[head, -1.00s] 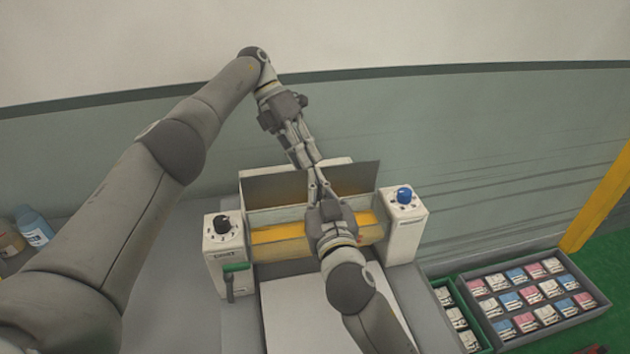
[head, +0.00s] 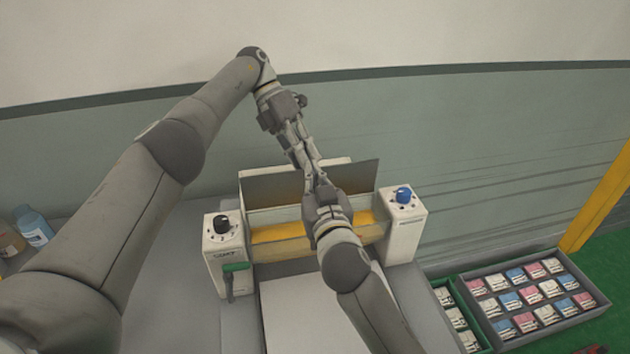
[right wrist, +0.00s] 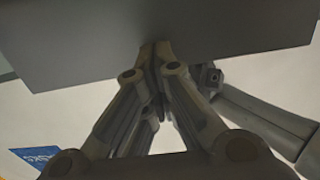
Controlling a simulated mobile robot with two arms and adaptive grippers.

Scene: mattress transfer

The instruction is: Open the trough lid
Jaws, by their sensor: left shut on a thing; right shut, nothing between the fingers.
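The trough (head: 280,233) is a cream machine with a yellow inside. Its lid (head: 352,177) is a thin grey plate, tilted up along the back of the opening. My left gripper (head: 309,172) reaches down from behind and is shut on the lid, near the middle of its upper edge. My right gripper (head: 314,184) comes from the front and is shut and empty, its fingertips at the lid's front side. In the right wrist view the lid (right wrist: 220,45) fills the top, with the right fingertips (right wrist: 154,48) against or just before it; contact is unclear.
A grey tray (head: 603,302) of small boxes and a green tray (head: 482,350) stand at right. A wall rises behind.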

